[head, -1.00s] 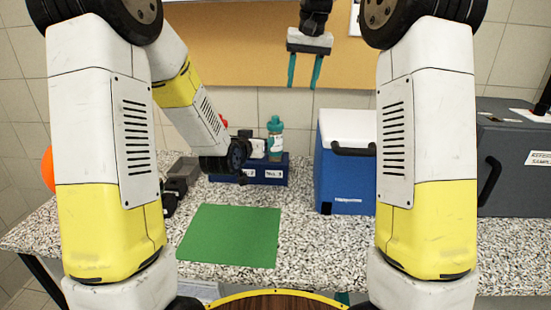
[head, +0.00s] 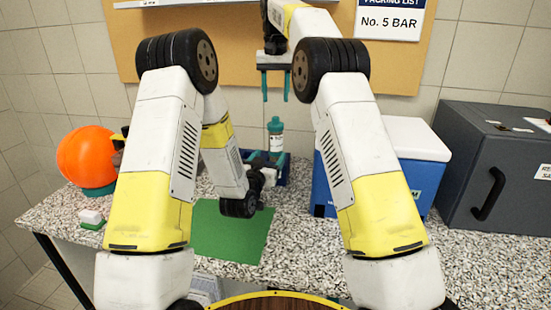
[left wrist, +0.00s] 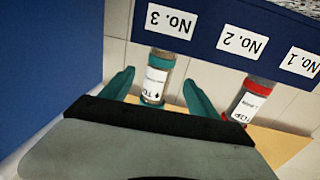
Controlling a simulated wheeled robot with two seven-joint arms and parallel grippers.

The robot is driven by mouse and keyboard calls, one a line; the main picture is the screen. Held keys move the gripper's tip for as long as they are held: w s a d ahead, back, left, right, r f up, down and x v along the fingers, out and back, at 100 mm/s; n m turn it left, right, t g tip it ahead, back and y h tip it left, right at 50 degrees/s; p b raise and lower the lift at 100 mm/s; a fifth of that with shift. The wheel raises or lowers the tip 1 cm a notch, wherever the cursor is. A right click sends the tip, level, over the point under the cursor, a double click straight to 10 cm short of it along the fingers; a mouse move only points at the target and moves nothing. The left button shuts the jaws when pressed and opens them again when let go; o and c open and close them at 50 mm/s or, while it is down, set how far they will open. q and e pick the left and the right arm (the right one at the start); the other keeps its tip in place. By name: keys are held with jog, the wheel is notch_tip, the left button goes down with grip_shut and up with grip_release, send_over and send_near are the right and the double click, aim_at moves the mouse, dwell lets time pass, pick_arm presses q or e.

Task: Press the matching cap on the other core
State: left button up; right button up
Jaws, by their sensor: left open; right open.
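In the left wrist view, which shows the scene upside down, a clear core with a teal end (left wrist: 157,78) stands by the rack's No. 3 label. It lies between the spread teal fingers of my left gripper (left wrist: 160,88), which appear apart from it. A second core, with red ends (left wrist: 250,98), stands by the No. 2 label. The blue rack (left wrist: 205,18) also shows partly in the head view, behind my left gripper (head: 267,160). My right gripper (head: 275,87) is open and empty, high in front of the corkboard. My arm hides much of the rack's left side.
A teal-topped bottle-like thing (head: 276,137) shows above the rack. A green mat (head: 215,238) lies in front. A blue cooler with a white lid (head: 412,138) and a grey box (head: 490,150) stand right. An orange ball-like thing (head: 82,155) stands left.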

aim_at(273, 150)
pick_arm(q)
jog(key=shift+x, duration=3.9)
jog(key=shift+c, duration=0.2)
grip_shut()
pick_arm(e)
jog(key=o, duration=0.6)
jog(key=shift+c, duration=0.2)
